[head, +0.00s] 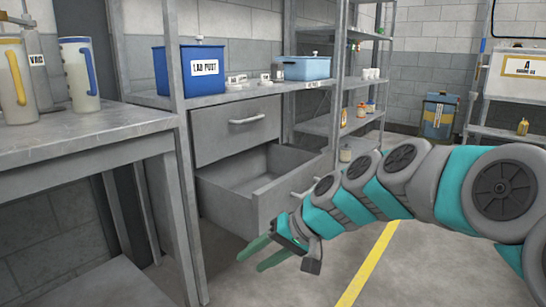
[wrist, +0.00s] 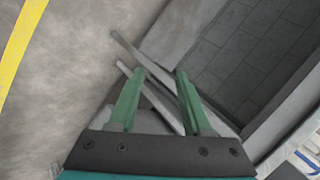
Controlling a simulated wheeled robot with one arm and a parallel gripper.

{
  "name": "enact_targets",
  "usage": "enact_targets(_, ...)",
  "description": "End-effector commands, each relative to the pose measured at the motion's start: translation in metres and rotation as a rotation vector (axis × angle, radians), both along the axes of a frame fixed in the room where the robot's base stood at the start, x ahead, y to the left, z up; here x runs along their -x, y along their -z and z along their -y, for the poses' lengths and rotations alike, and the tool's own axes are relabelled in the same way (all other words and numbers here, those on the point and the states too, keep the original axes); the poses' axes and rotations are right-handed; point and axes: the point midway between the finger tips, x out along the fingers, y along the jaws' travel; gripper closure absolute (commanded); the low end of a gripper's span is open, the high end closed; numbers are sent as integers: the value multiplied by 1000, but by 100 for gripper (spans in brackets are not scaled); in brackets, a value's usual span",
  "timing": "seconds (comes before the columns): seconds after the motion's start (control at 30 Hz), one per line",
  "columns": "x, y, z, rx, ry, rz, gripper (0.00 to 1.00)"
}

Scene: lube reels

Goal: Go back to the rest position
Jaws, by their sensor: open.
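In the head view my gripper (head: 250,261) is low in front of the open lower drawer (head: 245,212) of a grey cabinet, with its green fingers pointing left. In the wrist view my gripper (wrist: 160,73) shows its two fingers spread apart with nothing held between them. Pale grey bars show behind and between the fingers; I cannot tell what they belong to. The drawer is pulled out, and the part of its inside that shows looks empty. My arm hides part of the drawer's right side.
The upper drawer (head: 236,129) is shut. A blue labelled box (head: 189,72) and a light blue box (head: 306,68) stand on the cabinet top. A grey table (head: 80,140) with jugs is at left. Open floor with a yellow line (head: 368,265) lies at right.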

Motion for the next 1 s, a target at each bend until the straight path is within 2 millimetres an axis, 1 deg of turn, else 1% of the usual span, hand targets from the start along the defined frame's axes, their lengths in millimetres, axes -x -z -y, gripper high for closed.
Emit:
enact_targets(0.03,28,1,8,68,-25,-16,50)
enact_targets(0.07,45,7,14,112,-39,-35,50)
enact_targets(0.1,66,14,24,169,-55,-58,50)
enact_targets(0.17,98,25,41,257,-71,-93,50)
enact_targets(0.2,118,31,54,314,-78,-117,50)
enact_targets(0.27,149,40,76,401,-83,-161,50)
enact_targets(0.3,169,46,91,455,-81,-190,50)
enact_targets(0.37,195,52,113,532,-74,-228,50)
enact_targets(0.4,212,56,126,575,-68,-258,50)
enact_targets(0.5,245,61,154,661,-50,-314,50)
enact_targets(0.6,266,65,172,714,-36,-354,50)
enact_targets(0.7,275,67,180,738,-28,-370,50)
enact_targets(1.0,276,67,181,742,-29,-373,50)
